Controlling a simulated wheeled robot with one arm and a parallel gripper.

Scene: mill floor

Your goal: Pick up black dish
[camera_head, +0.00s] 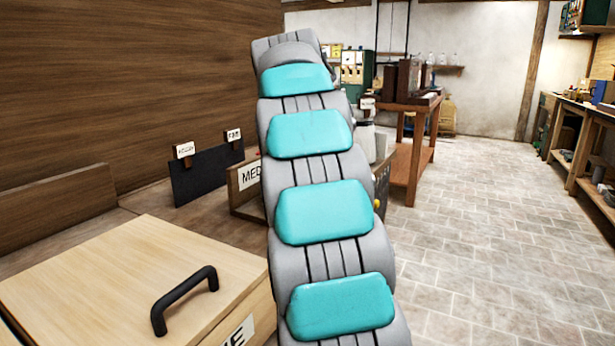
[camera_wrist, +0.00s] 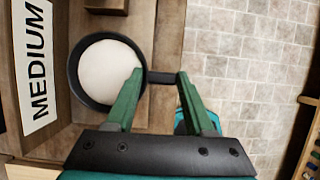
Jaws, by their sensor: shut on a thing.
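The black dish (camera_wrist: 73,75) shows in the wrist view as a round black rim around a pale, whitish inside. A short black handle (camera_wrist: 161,77) juts from its right side. The dish lies just left of the fingers, beside the MEDIUM label. I cannot tell whether it touches the surface beneath. In the head view my arm hides the gripper, and the dish cannot be made out.
A wooden tray (camera_head: 240,198) labelled MEDIUM lies behind my arm. A light wooden lid with a black handle (camera_head: 184,299) is at lower left. A dark panel (camera_head: 206,177) with small labels stands at the wall. A wooden table (camera_head: 414,150) stands behind; tiled floor is clear at right.

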